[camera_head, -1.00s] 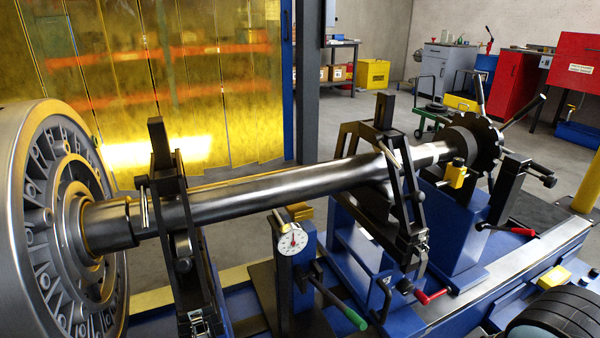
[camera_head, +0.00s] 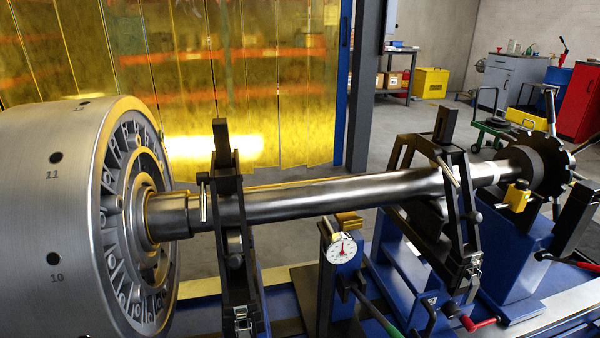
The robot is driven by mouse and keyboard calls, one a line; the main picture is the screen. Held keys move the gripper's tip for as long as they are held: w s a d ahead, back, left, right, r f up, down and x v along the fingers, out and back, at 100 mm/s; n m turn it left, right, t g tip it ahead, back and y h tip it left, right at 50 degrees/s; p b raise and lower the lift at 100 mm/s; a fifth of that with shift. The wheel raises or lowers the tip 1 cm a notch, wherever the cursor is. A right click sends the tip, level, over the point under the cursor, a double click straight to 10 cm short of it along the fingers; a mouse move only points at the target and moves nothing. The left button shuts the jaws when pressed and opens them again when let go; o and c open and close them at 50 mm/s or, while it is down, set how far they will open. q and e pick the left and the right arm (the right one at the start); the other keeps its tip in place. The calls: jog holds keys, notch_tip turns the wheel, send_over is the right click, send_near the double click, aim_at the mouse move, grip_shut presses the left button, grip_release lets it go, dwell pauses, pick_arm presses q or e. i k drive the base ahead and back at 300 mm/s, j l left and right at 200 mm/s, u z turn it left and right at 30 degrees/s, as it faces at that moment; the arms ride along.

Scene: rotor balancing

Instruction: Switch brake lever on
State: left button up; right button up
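Several levers show in the head view, and I cannot tell which one is the brake lever. A green-handled lever (camera_head: 382,318) slopes down from the dial gauge stand at the bottom middle. A red-handled lever (camera_head: 482,323) sits low at the foot of the right shaft support. Another red-handled lever (camera_head: 570,262) is at the right edge, by the blue pedestal. Neither of my grippers is in view.
A steel shaft (camera_head: 320,195) runs from a large numbered rotor (camera_head: 60,210) at left to a dark toothed wheel (camera_head: 545,162) at right. Black supports (camera_head: 228,200) straddle it. A white dial gauge (camera_head: 341,249) stands in front. Open floor lies behind.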

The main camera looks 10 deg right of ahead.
aim_at(542, 255)
jog(key=z, duration=1.9)
